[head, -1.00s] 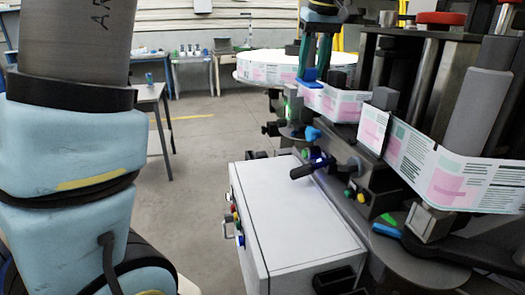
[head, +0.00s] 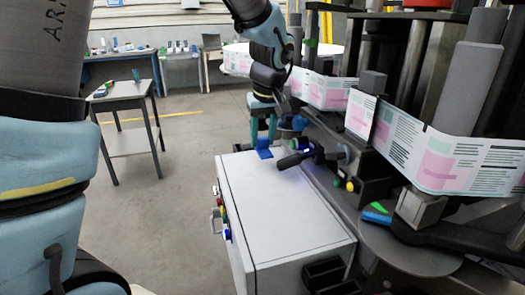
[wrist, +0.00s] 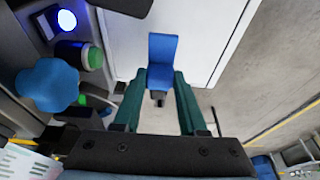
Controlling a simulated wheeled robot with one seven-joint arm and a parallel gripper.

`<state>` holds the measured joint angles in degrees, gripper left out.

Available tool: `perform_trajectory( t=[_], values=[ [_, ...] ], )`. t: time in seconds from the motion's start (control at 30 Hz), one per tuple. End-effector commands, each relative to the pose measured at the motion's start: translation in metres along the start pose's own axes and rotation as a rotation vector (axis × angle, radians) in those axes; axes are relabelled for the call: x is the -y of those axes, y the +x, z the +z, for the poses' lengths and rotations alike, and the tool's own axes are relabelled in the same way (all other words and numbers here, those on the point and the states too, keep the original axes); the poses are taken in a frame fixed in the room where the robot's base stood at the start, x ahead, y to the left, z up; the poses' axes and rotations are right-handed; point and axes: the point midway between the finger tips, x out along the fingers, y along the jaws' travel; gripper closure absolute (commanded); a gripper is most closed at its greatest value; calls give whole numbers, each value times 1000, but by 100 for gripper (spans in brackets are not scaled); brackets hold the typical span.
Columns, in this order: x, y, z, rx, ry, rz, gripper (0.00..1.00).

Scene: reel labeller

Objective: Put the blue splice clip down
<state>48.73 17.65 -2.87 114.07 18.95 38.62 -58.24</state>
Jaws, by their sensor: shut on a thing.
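My gripper (head: 263,137) has green fingers, which also show in the wrist view (wrist: 160,78). It is shut on the blue splice clip (wrist: 163,48). The clip is a flat blue piece with a dark part between the fingers. In the head view the clip (head: 264,149) is at the far edge of the white cabinet top (head: 285,200). I cannot tell whether it touches the top.
A black handle (head: 295,160) and a blue knob (head: 299,123) stick out close to my gripper's right. The label web (head: 425,155) runs along the machine at right. The middle of the cabinet top is clear. A small grey table (head: 125,97) stands at left.

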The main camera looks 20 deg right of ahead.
Motion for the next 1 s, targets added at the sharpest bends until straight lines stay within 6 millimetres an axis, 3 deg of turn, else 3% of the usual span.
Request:
perform_trajectory(
  t=[0.3,0.67,0.7,0.93,1.0],
  values=[
    [1,35,10,3,0,-2,100],
    [0,40,11,1,-1,0,100],
    [0,40,11,1,-1,0,58],
    [0,38,11,1,0,-1,32],
    [0,38,11,1,0,-1,29]
  ],
)
